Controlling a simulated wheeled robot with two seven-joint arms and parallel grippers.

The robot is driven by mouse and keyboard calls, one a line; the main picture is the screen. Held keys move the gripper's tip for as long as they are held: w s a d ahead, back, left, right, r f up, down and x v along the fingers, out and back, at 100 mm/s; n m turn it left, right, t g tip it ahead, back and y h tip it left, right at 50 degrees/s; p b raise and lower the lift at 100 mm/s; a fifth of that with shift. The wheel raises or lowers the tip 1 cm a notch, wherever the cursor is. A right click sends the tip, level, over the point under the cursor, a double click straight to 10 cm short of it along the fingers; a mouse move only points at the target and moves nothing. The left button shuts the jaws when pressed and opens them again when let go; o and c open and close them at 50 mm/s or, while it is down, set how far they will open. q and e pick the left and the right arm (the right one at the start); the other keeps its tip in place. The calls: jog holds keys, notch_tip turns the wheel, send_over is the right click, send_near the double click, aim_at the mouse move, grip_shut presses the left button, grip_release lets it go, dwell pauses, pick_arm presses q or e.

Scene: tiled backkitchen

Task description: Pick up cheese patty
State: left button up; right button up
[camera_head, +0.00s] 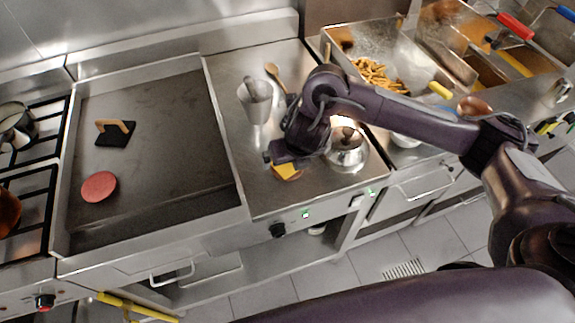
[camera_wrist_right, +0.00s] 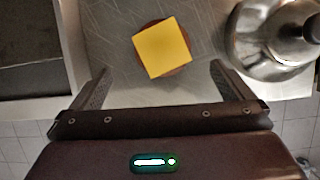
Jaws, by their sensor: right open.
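The cheese patty is a brown round patty with a yellow square cheese slice on top. It lies on the steel counter in the head view (camera_head: 287,171), right of the griddle, partly covered by my right gripper. In the right wrist view the cheese patty (camera_wrist_right: 162,48) shows whole, beyond the fingertips and roughly centred between them. My right gripper (camera_wrist_right: 160,78) is open and empty, its two fingers spread apart. In the head view my right gripper (camera_head: 280,160) hangs over the cheese patty. My left gripper is not in view.
A steel kettle (camera_head: 346,152) stands close to the right of the patty. A metal cup (camera_head: 256,100) and a wooden spoon (camera_head: 274,73) are behind it. The griddle (camera_head: 160,140) on the left holds a raw pink patty (camera_head: 98,186) and a press (camera_head: 115,131). Fries (camera_head: 372,74) lie at the back right.

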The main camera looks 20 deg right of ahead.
aim_at(287, 166)
jog(key=shift+w+d+f, duration=0.1)
jog(key=shift+d+f, duration=0.2)
jog(key=b+x, duration=0.2)
jog(key=x, duration=0.2)
jog(key=shift+a+f, duration=0.1)
jog(key=shift+a, duration=0.05)
jog(key=shift+x, duration=1)
jog(key=shift+w+f, duration=0.15)
jog(key=shift+f, duration=0.35)
jog(key=c, duration=1.1)
jog(key=shift+r, duration=0.15)
